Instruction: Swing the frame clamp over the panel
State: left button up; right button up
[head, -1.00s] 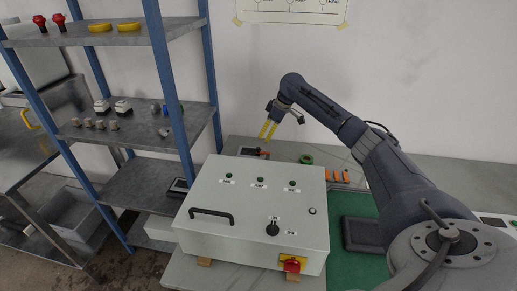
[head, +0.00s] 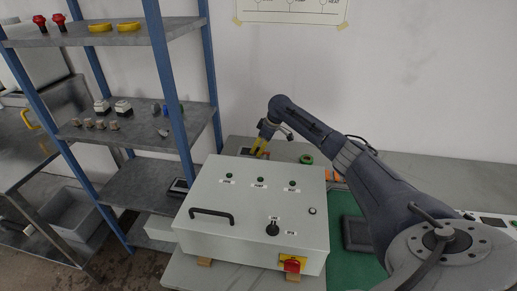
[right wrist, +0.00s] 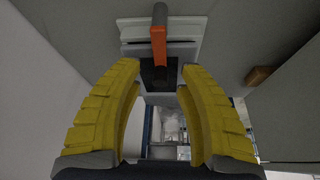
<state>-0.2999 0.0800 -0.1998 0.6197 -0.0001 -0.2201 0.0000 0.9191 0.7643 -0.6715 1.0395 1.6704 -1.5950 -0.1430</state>
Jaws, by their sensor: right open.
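My right gripper (head: 259,149) is behind the far edge of the grey control box, above a small device on the bench. In the right wrist view its two yellow fingers (right wrist: 160,78) are apart with nothing between the tips. Just beyond them is a bar with an orange end (right wrist: 158,45), which may be the frame clamp's lever. It lies over a pale stepped block (right wrist: 190,28) with a dark part (right wrist: 158,75) under it. In the head view the gripper largely hides this device. I cannot tell whether the fingers touch the lever. My left gripper is not in view.
The grey control box (head: 250,205) with black handle and red-yellow switch (head: 292,264) stands in front of the gripper. A blue-post shelf (head: 165,100) rises to the left. A green ring (head: 306,159) and orange pieces (head: 333,174) lie right of the gripper. The wall is behind.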

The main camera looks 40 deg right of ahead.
aim_at(269, 153)
jog(key=shift+c, duration=0.5)
grip_shut()
jog(key=shift+s+a+n, duration=0.1)
jog(key=shift+a+n, duration=0.05)
jog(key=shift+n, duration=0.35)
jog(key=c, duration=0.6)
grip_release()
jog(key=o, duration=0.7)
jog(key=shift+r, duration=0.1)
jog(key=v, duration=1.2)
